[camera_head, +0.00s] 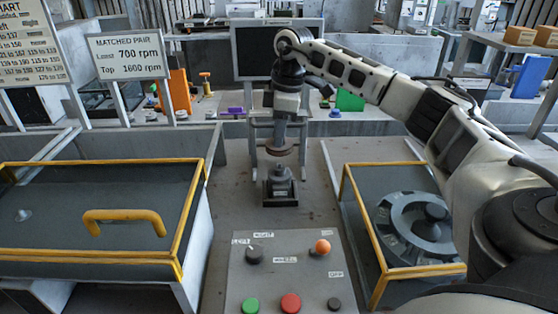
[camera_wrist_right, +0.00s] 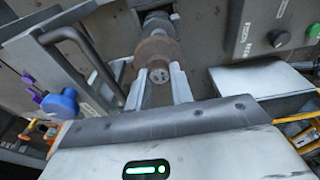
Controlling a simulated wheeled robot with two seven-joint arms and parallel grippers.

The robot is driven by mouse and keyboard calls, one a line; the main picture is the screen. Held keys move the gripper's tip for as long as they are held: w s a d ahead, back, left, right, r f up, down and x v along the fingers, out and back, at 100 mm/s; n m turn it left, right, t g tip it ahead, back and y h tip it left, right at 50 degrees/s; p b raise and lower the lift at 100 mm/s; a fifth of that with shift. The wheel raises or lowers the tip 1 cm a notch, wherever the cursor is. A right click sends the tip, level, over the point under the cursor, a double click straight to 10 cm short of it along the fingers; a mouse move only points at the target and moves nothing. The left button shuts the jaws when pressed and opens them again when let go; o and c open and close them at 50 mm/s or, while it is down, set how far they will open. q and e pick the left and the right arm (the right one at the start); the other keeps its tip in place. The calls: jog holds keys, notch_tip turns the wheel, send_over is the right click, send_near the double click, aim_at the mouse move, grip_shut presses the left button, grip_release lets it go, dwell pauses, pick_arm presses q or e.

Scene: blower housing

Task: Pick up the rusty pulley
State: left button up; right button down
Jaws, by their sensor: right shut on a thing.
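The rusty pulley (camera_head: 279,151) is a brown disc at the centre of the head view, just above a dark bearing block (camera_head: 281,186) on the bench. The fingertips are partly hidden in the head view. I cannot tell whether the pulley still touches the shaft of the block. My left gripper is not in view.
A control panel (camera_head: 290,270) with knobs and buttons stands in front. A yellow-edged cover with a handle (camera_head: 123,216) lies left, and a yellow-framed bay with a grey wheel (camera_head: 415,228) lies right. A dark screen (camera_head: 250,52) and a sign (camera_head: 127,54) stand behind.

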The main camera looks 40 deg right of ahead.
jog(key=shift+r, duration=0.6)
jog(key=s+a+r, duration=0.2)
jog(key=s+a, duration=0.3)
jog(key=s, duration=0.2)
jog(key=shift+a, duration=0.4)
